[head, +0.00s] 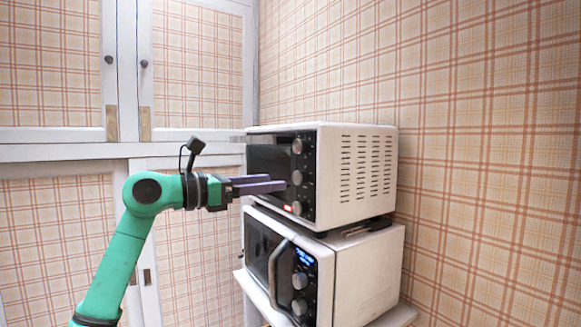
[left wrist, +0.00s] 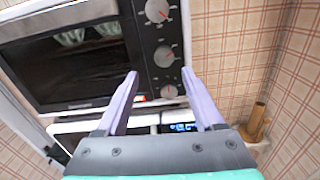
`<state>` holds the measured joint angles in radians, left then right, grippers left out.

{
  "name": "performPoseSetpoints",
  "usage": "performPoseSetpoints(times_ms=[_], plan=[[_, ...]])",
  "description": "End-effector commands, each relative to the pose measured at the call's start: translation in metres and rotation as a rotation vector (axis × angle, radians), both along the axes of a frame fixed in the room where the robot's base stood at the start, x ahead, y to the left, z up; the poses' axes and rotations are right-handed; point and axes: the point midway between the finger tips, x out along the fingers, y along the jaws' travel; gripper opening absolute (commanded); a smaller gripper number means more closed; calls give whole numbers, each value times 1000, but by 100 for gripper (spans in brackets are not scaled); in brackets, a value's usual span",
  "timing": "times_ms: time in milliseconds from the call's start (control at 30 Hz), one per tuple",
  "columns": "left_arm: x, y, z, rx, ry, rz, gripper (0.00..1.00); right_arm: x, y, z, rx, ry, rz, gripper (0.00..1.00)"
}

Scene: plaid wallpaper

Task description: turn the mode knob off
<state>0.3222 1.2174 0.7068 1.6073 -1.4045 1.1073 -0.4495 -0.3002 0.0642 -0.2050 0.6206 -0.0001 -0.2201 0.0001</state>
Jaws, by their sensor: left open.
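A white toaster oven (head: 357,172) with a dark front stands at the middle right. Its control strip carries three round silver knobs: top (head: 297,146), middle (head: 297,177) and bottom (head: 297,208). I cannot tell from labels which is the mode knob. In the left wrist view the top knob (left wrist: 157,10), middle knob (left wrist: 164,56) and bottom knob (left wrist: 169,91) show red pointer marks. My left gripper (head: 281,184) is open, its purple fingers pointing at the strip near the middle knob. In the wrist view its fingertips (left wrist: 160,73) lie either side of the strip; contact cannot be told. My right gripper is out of view.
A white microwave (head: 368,273) with a lit blue display and knobs stands beneath the oven. The plaid wall (head: 480,130) is close on the right. White-framed cupboards (head: 197,70) stand at the left. A brown cylindrical object (left wrist: 256,122) shows at the right of the wrist view.

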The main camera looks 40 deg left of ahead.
Motion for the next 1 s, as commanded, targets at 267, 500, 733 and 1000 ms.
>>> performPoseSetpoints(times_ms=[267, 500, 733, 1000], plan=[[52, -15, 5, -4, 0, -2, 69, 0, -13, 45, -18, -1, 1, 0], [57, -17, -1, -2, 0, -1, 69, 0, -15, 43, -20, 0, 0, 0], [57, -17, -1, -3, 0, -2, 4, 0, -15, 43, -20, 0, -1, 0], [57, -17, -1, -13, 4, -2, 0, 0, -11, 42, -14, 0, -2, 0]])
